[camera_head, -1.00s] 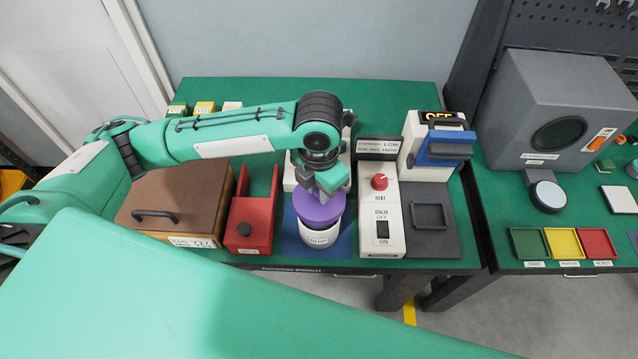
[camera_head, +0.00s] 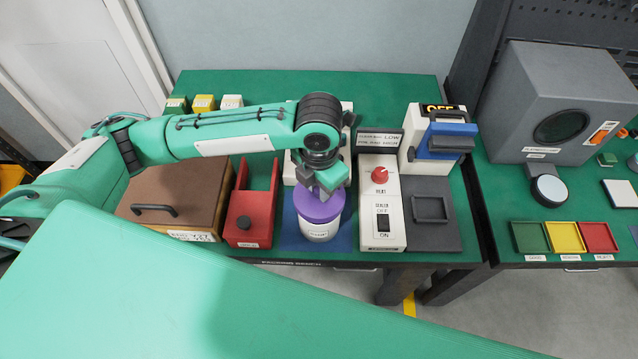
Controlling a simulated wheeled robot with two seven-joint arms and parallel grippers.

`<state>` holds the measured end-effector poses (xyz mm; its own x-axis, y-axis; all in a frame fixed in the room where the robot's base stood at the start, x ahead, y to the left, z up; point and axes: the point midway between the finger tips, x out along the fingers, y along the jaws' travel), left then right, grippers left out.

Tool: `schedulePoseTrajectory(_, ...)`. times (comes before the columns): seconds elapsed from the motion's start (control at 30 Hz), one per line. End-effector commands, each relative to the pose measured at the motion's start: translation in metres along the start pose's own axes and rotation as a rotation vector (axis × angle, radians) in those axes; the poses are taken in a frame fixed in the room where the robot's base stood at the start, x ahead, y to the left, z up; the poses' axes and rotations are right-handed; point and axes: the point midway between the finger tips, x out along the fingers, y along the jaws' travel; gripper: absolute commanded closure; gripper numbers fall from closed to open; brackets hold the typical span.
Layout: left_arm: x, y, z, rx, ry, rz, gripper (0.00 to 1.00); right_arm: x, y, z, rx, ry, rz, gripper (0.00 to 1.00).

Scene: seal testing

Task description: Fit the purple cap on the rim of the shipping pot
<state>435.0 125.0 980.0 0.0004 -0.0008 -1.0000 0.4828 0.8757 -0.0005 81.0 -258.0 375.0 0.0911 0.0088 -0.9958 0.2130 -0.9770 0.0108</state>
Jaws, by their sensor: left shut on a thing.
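The purple cap (camera_head: 319,208) is at the top of the white shipping pot (camera_head: 320,231), which stands upright on a blue mat (camera_head: 346,238) near the front edge of the bench. My left gripper (camera_head: 321,190) is above the pot, pointing down, and is shut on the purple cap. Its fingertips and the cap's top are partly hidden by the gripper body. The cap covers the pot's mouth from this view; I cannot tell whether it is seated on the rim. My right gripper is not in view.
A red holder (camera_head: 245,215) and a brown lidded box (camera_head: 178,196) stand left of the pot. A white sealer with a red knob (camera_head: 380,176) stands close on the right, beside a dark grey plate (camera_head: 451,235). Coloured trays (camera_head: 564,237) lie on the right bench.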

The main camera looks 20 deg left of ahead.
Motion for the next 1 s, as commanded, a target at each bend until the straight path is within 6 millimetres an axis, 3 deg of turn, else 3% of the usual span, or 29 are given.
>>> schedulePoseTrajectory(1.0, 0.023, 0.0, 0.0, 0.0, 0.0, 0.001, 1.0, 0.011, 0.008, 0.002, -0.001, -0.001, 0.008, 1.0)
